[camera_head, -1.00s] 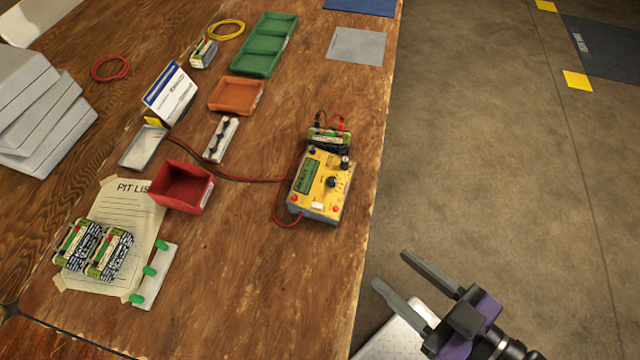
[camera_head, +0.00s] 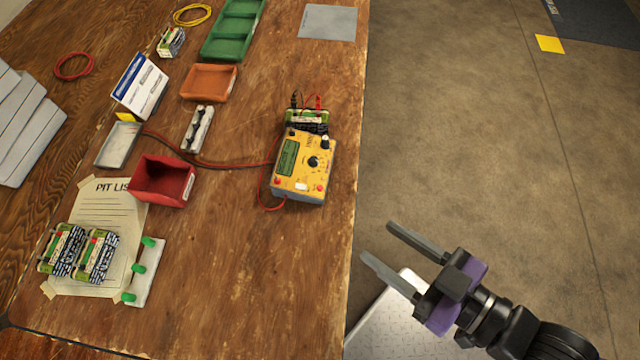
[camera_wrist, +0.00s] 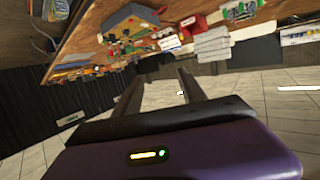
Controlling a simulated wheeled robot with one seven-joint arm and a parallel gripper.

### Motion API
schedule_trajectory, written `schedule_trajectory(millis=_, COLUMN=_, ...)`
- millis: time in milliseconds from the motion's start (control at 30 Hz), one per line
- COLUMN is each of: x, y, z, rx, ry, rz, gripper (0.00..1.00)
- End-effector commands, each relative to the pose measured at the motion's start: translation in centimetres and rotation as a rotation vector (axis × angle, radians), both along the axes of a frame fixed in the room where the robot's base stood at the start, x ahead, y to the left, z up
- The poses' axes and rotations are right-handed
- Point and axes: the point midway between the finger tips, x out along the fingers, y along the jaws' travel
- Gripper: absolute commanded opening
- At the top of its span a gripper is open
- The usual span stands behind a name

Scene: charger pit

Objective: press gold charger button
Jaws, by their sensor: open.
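The gold charger (camera_head: 304,163) is a yellow box on the wooden table near its right edge. Its face has a green display, a black dial, red knobs and a white button (camera_head: 301,187) at the front. A green battery pack (camera_head: 306,120) with red and black leads sits at its back. The charger also shows in the wrist view (camera_wrist: 132,22), upside down. My gripper (camera_head: 382,244) is open and empty, beyond the table's right edge, to the lower right of the charger. Its two fingers also show in the wrist view (camera_wrist: 162,88).
On the wooden table (camera_head: 250,270), a red bin (camera_head: 163,181) stands left of the charger, with a red cable between. The table in front of the charger is clear.

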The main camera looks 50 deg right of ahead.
Motion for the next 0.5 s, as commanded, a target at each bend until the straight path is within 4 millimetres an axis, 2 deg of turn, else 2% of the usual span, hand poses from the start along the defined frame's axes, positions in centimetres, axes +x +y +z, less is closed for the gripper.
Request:
schedule_trajectory(millis=33, x=0.00, y=0.00, z=0.00, rx=0.000, ry=0.000, rz=0.000, gripper=0.41)
schedule_trajectory(millis=233, x=0.00, y=0.00, z=0.00, rx=0.000, ry=0.000, rz=0.000, gripper=0.01)
schedule_trajectory(millis=500, x=0.00, y=0.00, z=0.00, rx=0.000, ry=0.000, rz=0.000, gripper=0.00)
